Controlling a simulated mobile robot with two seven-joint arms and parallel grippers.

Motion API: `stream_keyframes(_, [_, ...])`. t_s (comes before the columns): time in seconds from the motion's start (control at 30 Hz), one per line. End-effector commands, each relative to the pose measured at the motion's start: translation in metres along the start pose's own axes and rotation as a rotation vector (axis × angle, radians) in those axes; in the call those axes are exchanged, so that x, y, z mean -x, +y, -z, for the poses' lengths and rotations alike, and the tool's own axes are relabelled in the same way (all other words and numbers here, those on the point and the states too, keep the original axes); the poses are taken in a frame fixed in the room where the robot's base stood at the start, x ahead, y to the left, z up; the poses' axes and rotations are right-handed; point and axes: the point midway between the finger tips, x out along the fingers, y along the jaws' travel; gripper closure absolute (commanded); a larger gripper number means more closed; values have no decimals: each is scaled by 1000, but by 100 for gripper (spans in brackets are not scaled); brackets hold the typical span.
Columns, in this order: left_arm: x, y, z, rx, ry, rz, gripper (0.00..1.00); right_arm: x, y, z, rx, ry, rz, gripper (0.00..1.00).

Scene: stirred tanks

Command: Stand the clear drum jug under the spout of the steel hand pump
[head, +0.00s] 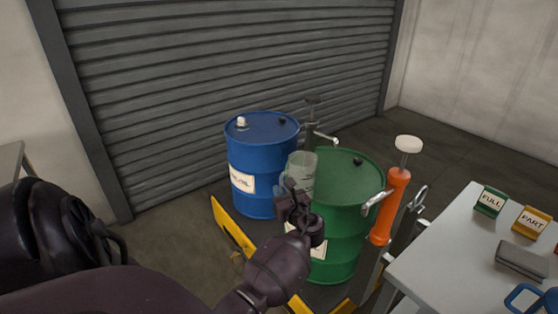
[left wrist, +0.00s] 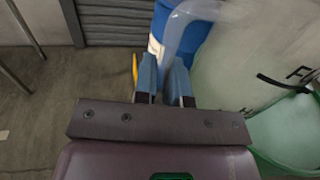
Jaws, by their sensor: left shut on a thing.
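The clear drum jug (head: 302,166) is held up in front of the green drum (head: 345,215), near its upper left edge. My left gripper (head: 291,196) is shut on the jug's handle. In the left wrist view the clear handle (left wrist: 176,34) runs between the two blue fingers (left wrist: 165,82), and the jug's wall (left wrist: 240,65) fills the right side. The steel hand pump (head: 312,122) rises behind the jug, with its spout (head: 330,139) pointing right. The jug hides the pump's lower part. My right gripper is in neither view.
A blue drum (head: 262,160) stands left of the green drum. An orange pump (head: 391,205) with a white knob is at the green drum's right. A table (head: 440,235) at right holds FULL (head: 491,201) and PART (head: 532,221) blocks. A yellow rail (head: 233,228) lies low in front.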

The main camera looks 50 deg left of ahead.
Motion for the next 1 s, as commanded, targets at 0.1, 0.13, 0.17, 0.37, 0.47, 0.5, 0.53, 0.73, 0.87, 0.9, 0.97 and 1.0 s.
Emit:
stream_keyframes(0.1, [-1, -7, 6, -1, -1, 1, 100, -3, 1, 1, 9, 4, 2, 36])
stream_keyframes(0.13, [-2, -8, 7, -1, 0, 1, 100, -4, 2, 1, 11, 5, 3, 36])
stream_keyframes(0.17, [-2, -10, 8, -2, 0, 1, 100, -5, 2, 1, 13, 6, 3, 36])
stream_keyframes(0.37, [-4, -21, 15, -1, 0, 2, 100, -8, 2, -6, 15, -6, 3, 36])
stream_keyframes(0.47, [-5, -26, 19, -1, 0, 2, 100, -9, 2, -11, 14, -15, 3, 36])
stream_keyframes(0.5, [-5, -28, 20, -2, 0, 2, 100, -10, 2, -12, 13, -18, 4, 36])
stream_keyframes(0.53, [-6, -30, 22, -3, 0, 1, 100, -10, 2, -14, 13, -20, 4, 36])
stream_keyframes(0.73, [-8, -42, 20, 0, -1, 1, 100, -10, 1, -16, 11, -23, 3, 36])
stream_keyframes(0.87, [-10, -50, 21, 0, -1, 1, 100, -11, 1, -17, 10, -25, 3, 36])
stream_keyframes(0.9, [-10, -53, 21, 0, -1, 1, 100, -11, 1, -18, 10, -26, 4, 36])
stream_keyframes(0.97, [-11, -57, 21, 0, -1, 1, 100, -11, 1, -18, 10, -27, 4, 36])
stream_keyframes(1.0, [-11, -60, 21, 0, 0, 1, 100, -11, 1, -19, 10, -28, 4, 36])
